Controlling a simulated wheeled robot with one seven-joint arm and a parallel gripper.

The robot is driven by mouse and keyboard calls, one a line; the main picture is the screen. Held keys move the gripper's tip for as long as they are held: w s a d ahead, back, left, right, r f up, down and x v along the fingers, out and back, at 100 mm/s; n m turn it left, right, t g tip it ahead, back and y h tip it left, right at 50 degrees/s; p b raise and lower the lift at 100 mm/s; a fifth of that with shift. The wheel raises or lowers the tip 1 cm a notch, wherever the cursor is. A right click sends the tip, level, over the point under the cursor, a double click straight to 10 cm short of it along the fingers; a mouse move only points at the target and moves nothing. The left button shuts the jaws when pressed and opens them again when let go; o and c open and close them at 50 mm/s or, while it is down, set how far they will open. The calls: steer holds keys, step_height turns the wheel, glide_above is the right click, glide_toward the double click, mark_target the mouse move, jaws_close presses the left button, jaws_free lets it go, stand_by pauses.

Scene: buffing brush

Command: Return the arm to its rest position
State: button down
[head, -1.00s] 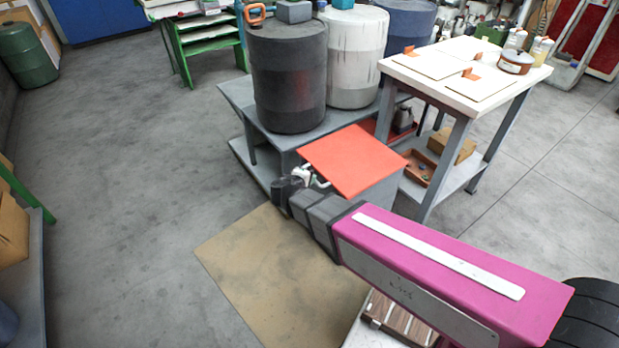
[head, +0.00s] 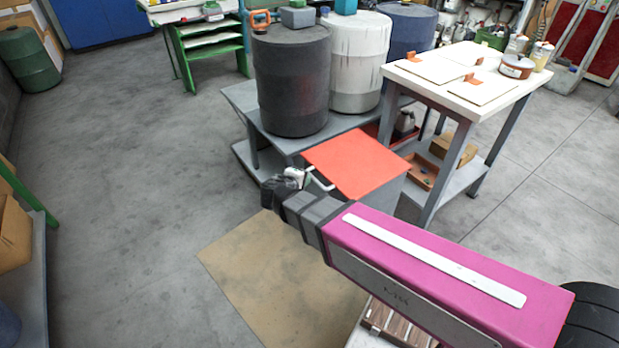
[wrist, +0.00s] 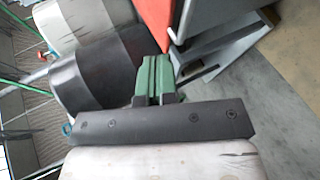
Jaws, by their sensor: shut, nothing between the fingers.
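My arm, with its magenta link, reaches from the lower right of the head view toward the middle, ending beside the red-topped grey cabinet (head: 357,162). In the wrist view my gripper (wrist: 155,62) shows two green fingers pressed together with nothing between them. The fingertips are apart from the barrels and point toward the space beside the cabinet's red edge, which also shows in the wrist view (wrist: 153,15). In the head view the fingers are too small and dark to make out at the arm's end. No buffing brush can be made out.
A black barrel (head: 291,85), a white barrel (head: 358,65) and a blue barrel (head: 409,35) stand on a grey bench behind the arm. A cream-topped table (head: 430,82) with boards and a pot stands at right. A tan mat (head: 260,265) and open floor lie left.

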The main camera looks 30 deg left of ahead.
steer(key=shift+v, duration=2.25)
steer(key=w+d+f+m+g+h, duration=0.2)
steer(key=w+d+m+g+h, duration=0.15)
steer(key=w+d, duration=0.75)
steer(key=w+d+f+m+g+h, duration=0.25)
steer(key=w+d+m, duration=0.25)
steer(key=w+d, duration=0.65)
steer(key=d+f+m+g+y, duration=0.1)
steer(key=d+m, duration=0.4)
steer(key=d, duration=1.3)
steer(key=w+d+f+m+g+y, duration=0.1)
steer(key=d+m+g+y, duration=0.3)
steer(key=d, duration=1.4)
steer(key=shift+m+g+y, duration=0.3)
steer(key=shift+m+g, duration=0.15)
steer(key=shift+g, duration=0.45)
steer(key=shift+w+d+f, duration=0.1)
steer(key=shift+f, duration=0.05)
